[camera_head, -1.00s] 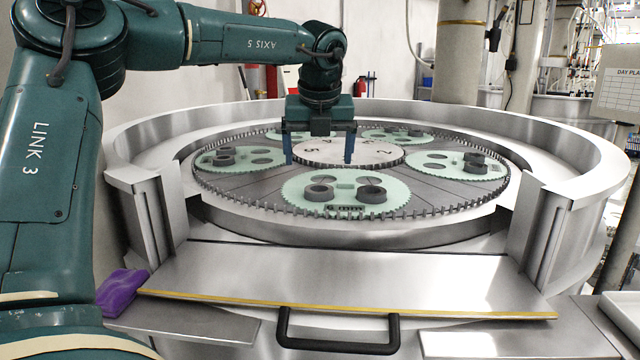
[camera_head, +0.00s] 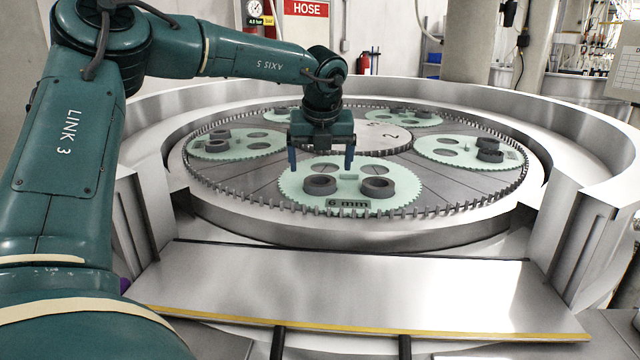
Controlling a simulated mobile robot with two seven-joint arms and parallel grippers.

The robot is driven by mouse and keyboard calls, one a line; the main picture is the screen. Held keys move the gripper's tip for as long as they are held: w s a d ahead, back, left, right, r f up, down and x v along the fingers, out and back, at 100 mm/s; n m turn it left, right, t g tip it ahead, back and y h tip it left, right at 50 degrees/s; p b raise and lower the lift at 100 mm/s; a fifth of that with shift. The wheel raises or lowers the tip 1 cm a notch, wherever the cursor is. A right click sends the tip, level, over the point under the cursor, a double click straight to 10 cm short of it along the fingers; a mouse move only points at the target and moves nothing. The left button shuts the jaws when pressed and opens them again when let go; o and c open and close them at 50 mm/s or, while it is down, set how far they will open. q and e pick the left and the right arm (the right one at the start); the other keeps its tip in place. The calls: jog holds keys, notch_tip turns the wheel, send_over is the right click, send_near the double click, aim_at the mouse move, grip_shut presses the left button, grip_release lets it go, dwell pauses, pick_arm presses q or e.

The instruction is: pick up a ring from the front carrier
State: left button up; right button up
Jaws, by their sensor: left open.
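The front carrier (camera_head: 345,175) is a pale green toothed disc marked "6 mm", nearest me on the round machine plate. Two dark grey rings lie on it: a left ring (camera_head: 320,186) and a right ring (camera_head: 378,189). My left gripper (camera_head: 321,168) hangs with its two blue fingers spread apart, above the back part of the front carrier. Nothing is between the fingers. The fingertips appear higher in the picture than the rings; their exact height above the carrier is hard to tell. My right gripper is not in view.
Other green carriers with dark rings lie at the left (camera_head: 238,146) and right (camera_head: 468,153). A toothed rim surrounds them, inside a high steel wall (camera_head: 150,150). A flat steel shelf with a yellow edge (camera_head: 330,285) lies in front.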

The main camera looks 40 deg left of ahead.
aim_at(320, 178)
pick_arm(q)
jog(key=p+x, duration=0.1)
jog(key=x, duration=0.3)
jog(key=shift+w+a+f+p, duration=0.15)
jog(key=shift+a+f+p, duration=0.05)
jog(key=shift+f+p, duration=0.2)
jog(key=shift+f, duration=0.35)
jog(key=shift+f, duration=0.1)
jog(key=c, duration=1.2)
